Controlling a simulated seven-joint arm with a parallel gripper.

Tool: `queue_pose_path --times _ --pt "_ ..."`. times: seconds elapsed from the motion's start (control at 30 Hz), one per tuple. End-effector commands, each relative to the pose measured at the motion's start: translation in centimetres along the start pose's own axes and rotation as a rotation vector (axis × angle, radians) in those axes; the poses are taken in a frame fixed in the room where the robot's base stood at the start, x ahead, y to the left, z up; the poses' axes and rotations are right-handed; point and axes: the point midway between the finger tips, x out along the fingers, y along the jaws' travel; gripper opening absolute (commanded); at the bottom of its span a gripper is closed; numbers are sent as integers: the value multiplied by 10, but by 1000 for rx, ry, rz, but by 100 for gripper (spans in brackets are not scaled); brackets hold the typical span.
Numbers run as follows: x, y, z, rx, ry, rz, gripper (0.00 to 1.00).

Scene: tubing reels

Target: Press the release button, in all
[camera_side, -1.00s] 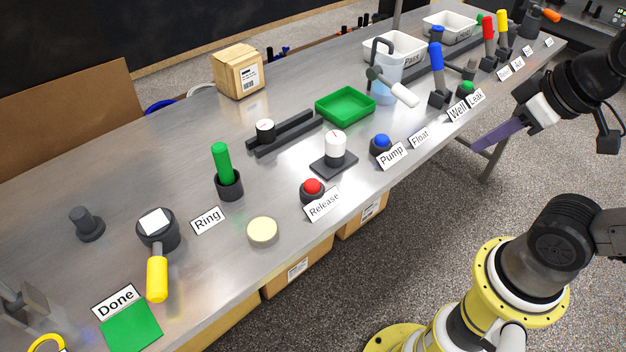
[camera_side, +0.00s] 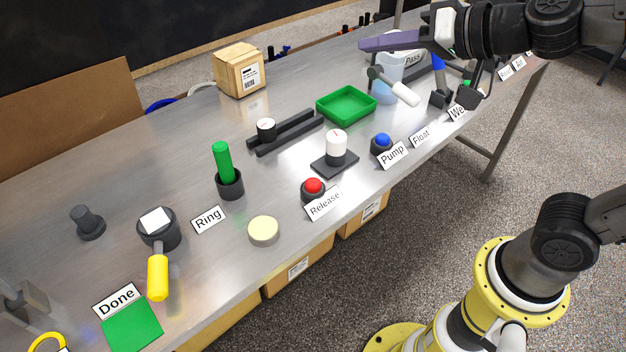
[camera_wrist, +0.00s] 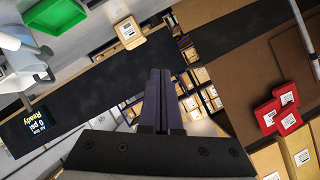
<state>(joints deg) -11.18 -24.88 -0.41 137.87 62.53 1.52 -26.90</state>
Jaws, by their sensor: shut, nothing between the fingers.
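The release button is a red dome (camera_side: 313,186) in a dark round base, with the "Release" label (camera_side: 323,206) in front of it at the table's near edge. It looks uncovered in the side view. My gripper (camera_side: 364,44) is shut and empty, high over the back right of the table in the side view, well to the right of and above the red button. Its purple fingers point left. In the wrist view the shut fingers (camera_wrist: 160,75) point toward shelves and boxes beyond the table. The red button does not show in the wrist view.
A white knob (camera_side: 336,148) on a dark plate and a blue Pump button (camera_side: 382,143) stand right of the red button. A pale yellow disc (camera_side: 263,230) lies to its left. A green tray (camera_side: 346,104), a clear jug and upright levers stand nearer my gripper.

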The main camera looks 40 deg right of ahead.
Motion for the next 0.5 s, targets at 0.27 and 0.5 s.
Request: queue_pose_path --times 0.27,0.5 --pt "63 13 31 211 -20 188 0" --pt "97 13 102 273 -143 322 0"
